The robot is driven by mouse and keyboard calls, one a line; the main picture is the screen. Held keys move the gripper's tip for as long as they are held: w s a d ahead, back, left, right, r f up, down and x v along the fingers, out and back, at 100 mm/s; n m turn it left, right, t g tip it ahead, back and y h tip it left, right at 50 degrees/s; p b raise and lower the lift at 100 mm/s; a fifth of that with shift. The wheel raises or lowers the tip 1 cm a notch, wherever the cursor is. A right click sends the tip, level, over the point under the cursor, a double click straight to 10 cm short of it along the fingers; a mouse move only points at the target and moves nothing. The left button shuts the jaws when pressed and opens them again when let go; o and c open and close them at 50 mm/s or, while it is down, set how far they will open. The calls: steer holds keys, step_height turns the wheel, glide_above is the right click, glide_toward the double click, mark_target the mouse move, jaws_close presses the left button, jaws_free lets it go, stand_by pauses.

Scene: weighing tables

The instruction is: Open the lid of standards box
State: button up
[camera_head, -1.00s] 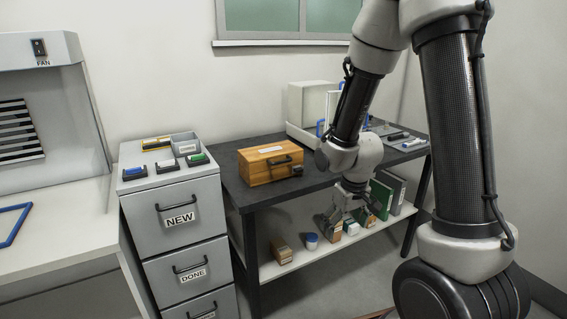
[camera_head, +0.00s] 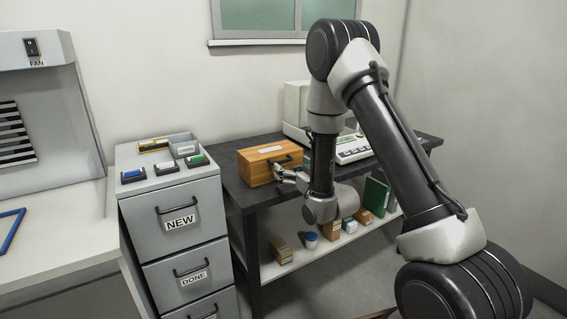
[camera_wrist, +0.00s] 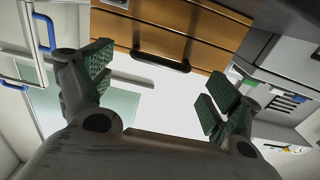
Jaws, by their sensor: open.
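The standards box (camera_head: 262,170) is an orange-brown wooden box with a pale label on top and a dark handle on its front. It stands on the dark table, and its lid looks shut. In the wrist view the box (camera_wrist: 185,45) fills the top middle, with its dark handle (camera_wrist: 160,62) crossing its front. The handle appears beyond the fingertips; contact is not visible.
A grey drawer cabinet (camera_head: 172,215) stands left of the dark table (camera_head: 240,196), close to the box. A white balance (camera_head: 352,150) sits to the right behind my arm. Small boxes and a blue-lidded jar (camera_head: 311,240) stand on the lower shelf (camera_head: 290,262).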

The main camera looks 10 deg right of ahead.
mark_target(283, 161)
steer(key=x, duration=0.5)
steer(key=shift+w+a, duration=0.1)
steer(key=shift+w, duration=0.2)
